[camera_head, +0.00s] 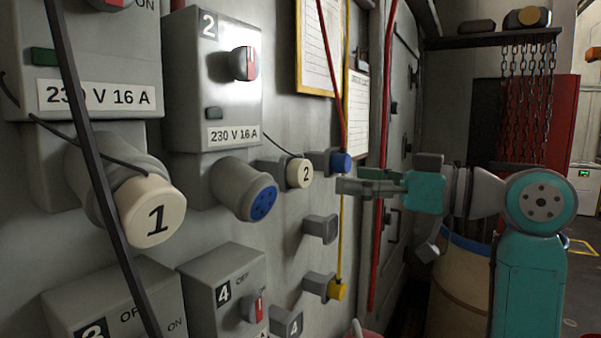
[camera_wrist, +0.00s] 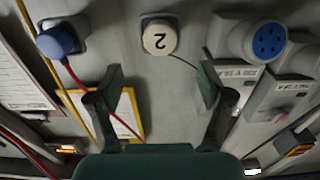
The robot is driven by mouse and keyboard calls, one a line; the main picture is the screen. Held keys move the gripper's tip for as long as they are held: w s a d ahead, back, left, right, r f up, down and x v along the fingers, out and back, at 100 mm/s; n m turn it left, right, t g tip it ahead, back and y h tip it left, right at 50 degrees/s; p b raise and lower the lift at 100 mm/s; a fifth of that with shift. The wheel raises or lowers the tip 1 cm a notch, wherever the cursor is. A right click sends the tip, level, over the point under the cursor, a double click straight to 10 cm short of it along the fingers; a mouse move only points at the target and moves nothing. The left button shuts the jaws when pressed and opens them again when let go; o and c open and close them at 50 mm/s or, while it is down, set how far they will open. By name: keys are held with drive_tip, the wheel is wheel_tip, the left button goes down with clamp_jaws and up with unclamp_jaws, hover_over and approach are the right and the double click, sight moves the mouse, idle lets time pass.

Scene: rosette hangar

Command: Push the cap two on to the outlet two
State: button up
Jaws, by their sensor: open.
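The cap two (camera_head: 300,174), a cream round cap marked 2, sits on a grey wall holder, with a thin dark cord running from it. It shows at the top middle of the wrist view (camera_wrist: 159,38). The outlet two (camera_head: 246,190), a grey angled socket with a blue face and dark holes, is uncovered to the left of the cap; in the wrist view it is at top right (camera_wrist: 262,42). My gripper (camera_head: 345,187) is to the right of the cap, apart from it. In the wrist view my gripper (camera_wrist: 160,82) is open and empty, the cap beyond the gap between its fingers.
A blue plug (camera_head: 341,162) with a red cable hangs on a holder close to my gripper. Switch box 2 (camera_head: 212,95) is above the outlet. Cap 1 (camera_head: 152,210) covers its outlet at left. A dark bar (camera_head: 88,140) crosses the left foreground. A yellow plug (camera_head: 335,290) hangs lower.

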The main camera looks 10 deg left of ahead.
sight(306, 174)
drive_tip(key=shift+x, duration=4.5)
drive_tip(key=shift+c, duration=0.2)
clamp_jaws()
drive_tip(key=shift+d, duration=0.1)
drive_tip(key=shift+v, duration=2.9)
